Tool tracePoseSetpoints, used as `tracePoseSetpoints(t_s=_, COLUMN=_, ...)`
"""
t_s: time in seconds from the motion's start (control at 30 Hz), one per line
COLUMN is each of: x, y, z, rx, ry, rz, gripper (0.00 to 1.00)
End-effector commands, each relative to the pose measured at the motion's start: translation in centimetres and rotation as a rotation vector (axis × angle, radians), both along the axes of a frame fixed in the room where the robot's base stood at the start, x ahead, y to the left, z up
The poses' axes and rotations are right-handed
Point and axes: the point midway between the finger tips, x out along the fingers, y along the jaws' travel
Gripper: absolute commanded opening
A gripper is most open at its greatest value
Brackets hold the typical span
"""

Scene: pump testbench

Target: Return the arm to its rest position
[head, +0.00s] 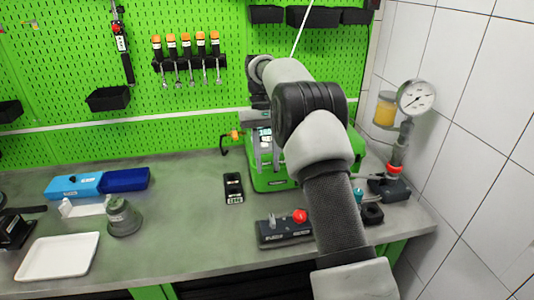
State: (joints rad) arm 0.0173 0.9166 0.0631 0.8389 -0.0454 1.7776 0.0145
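My arm (338,205) rises from the bottom right and bends at a dark joint (310,108) above the bench. Its far end (262,68) reaches toward the green pegboard, left of the bend. My gripper's fingers cannot be made out there, so I cannot tell whether they are open or shut or hold anything. A green bench device (268,180) with a small lit display stands behind the arm, which hides much of it.
A pressure gauge (416,98) stands by the tiled wall at right. A black meter (233,188) and a control box with a red button (300,216) lie near the arm. A white tray (58,256), a blue box (75,186) and a green-grey pot (123,217) are at left. The bench centre-left is clear.

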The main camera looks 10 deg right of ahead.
Motion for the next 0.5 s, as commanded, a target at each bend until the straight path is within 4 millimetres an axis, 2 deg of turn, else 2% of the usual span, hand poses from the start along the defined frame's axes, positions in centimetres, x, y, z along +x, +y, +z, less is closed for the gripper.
tracePoseSetpoints(t_s=0.2, x=0.58, y=0.0, z=1.45, rx=0.0, ry=0.0, rz=0.0, gripper=0.29)
tracePoseSetpoints(t_s=0.5, x=0.6, y=-0.01, z=1.55, rx=0.0, ry=0.0, rz=0.0, gripper=0.29)
